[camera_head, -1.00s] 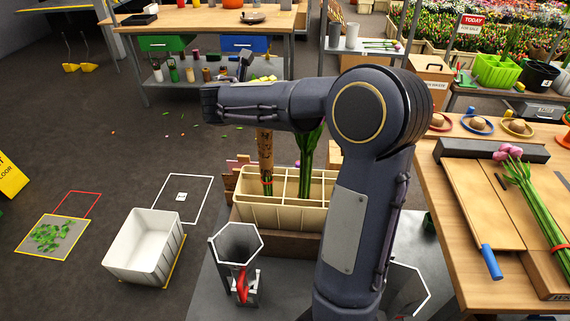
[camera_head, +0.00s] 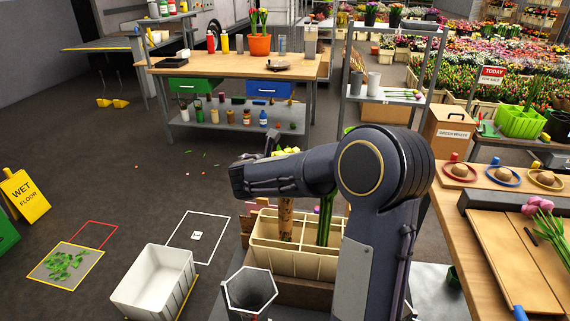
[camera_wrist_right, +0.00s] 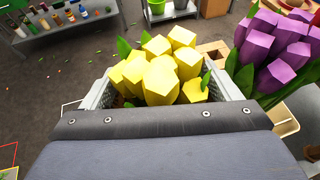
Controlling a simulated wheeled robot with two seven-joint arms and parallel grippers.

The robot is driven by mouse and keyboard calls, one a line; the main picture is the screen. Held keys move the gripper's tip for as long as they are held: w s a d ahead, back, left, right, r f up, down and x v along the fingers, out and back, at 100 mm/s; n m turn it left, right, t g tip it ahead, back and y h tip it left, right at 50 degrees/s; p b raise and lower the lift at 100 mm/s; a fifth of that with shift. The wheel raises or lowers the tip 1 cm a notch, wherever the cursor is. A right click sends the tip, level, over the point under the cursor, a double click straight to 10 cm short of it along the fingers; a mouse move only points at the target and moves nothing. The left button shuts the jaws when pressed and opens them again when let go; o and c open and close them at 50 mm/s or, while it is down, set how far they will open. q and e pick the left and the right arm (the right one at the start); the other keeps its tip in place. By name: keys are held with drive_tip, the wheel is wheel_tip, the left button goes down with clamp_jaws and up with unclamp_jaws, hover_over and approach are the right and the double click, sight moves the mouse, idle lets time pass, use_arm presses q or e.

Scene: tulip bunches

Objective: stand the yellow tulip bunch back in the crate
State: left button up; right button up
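The cream divided crate (camera_head: 268,256) stands low at the centre. The yellow tulip bunch shows yellow heads (camera_head: 290,150) above my right arm and brown-wrapped stems (camera_head: 286,218) below it. It is upright, its lower stems reaching into a back compartment; their ends are hidden. In the right wrist view, the yellow heads (camera_wrist_right: 165,70) lie between the grey fingers of my right gripper (camera_wrist_right: 158,88). The heads hide the fingertips, so I cannot tell whether they grip the stems. Green stems (camera_head: 325,220) stand beside it in the crate; purple tulips (camera_wrist_right: 280,50) are close at right. My left gripper is not in view.
A grey hexagonal vessel (camera_head: 250,290) stands before the crate. A white bin (camera_head: 153,283) is on the floor at left. A wooden worktable (camera_head: 455,215) is at right, a workbench (camera_head: 220,66) behind. Floor at left is mostly open.

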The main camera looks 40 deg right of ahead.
drive_tip(key=o, duration=0.3)
drive_tip(key=shift+r, duration=0.1)
